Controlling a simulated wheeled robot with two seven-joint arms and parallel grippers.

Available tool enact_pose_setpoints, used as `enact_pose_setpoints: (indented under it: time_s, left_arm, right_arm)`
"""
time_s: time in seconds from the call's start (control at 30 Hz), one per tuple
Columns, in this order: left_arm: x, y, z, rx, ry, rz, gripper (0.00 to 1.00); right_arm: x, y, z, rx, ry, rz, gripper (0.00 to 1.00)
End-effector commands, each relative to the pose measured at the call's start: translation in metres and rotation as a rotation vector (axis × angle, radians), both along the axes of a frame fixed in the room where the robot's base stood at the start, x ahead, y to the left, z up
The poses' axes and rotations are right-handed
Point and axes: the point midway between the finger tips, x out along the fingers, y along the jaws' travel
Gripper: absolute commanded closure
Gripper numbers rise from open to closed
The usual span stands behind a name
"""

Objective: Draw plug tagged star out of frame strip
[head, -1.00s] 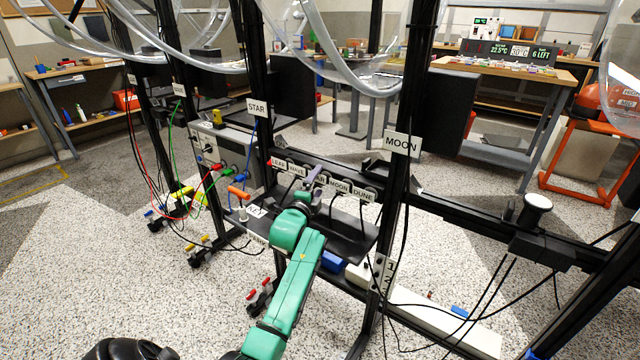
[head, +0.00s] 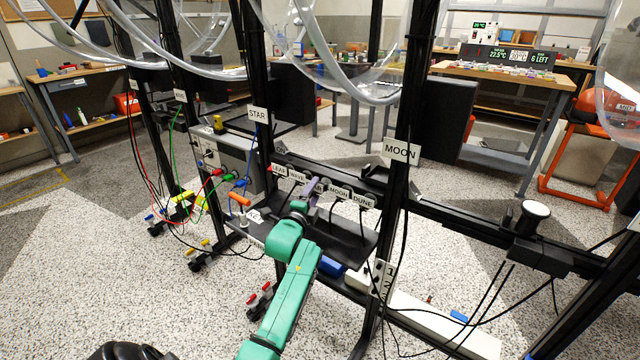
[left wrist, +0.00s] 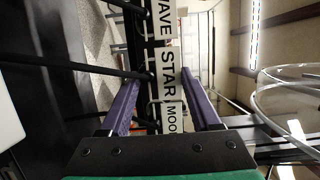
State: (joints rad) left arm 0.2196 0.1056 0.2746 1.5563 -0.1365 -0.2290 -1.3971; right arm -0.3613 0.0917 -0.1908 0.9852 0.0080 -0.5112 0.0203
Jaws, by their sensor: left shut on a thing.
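The frame strip (head: 338,192) runs across the black frame and carries tags reading LEAF, WAVE, STAR, MOON and DUNE, with black cables hanging below. My left gripper (head: 312,190), with purple fingers on a green arm, is at the STAR place and partly covers that tag. In the left wrist view, the strip's STAR tag (left wrist: 170,66) shows between the fingers of my left gripper (left wrist: 158,82). The gripper is shut on the star plug, whose body is mostly hidden. I cannot tell how deep the plug sits. My right gripper is not in view.
A black shelf (head: 348,243) lies below the strip. Frame posts with STAR (head: 258,114) and MOON (head: 401,150) signs stand on either side. Loose cables hang near the right post. An orange-handled item (head: 239,199) is left of the arm.

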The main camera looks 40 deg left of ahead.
Motion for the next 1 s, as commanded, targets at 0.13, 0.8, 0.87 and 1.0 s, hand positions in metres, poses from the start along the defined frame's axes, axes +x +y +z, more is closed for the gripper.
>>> enact_pose_setpoints:
  time_s: [0.13,0.8,0.87,1.0]
  left_arm:
    - [-0.008,0.000,0.002,0.001,0.001,0.000,1.00]
    - [-0.036,-0.001,0.004,0.001,0.003,-0.001,1.00]
    - [-0.042,-0.001,0.003,0.001,0.003,0.000,1.00]
    - [-0.052,-0.002,0.002,0.001,0.001,-0.001,1.00]
  right_arm:
    - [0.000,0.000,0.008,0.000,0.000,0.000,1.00]
    - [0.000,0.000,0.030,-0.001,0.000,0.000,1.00]
    - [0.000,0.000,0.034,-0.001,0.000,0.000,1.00]
    - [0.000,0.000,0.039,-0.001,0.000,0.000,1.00]
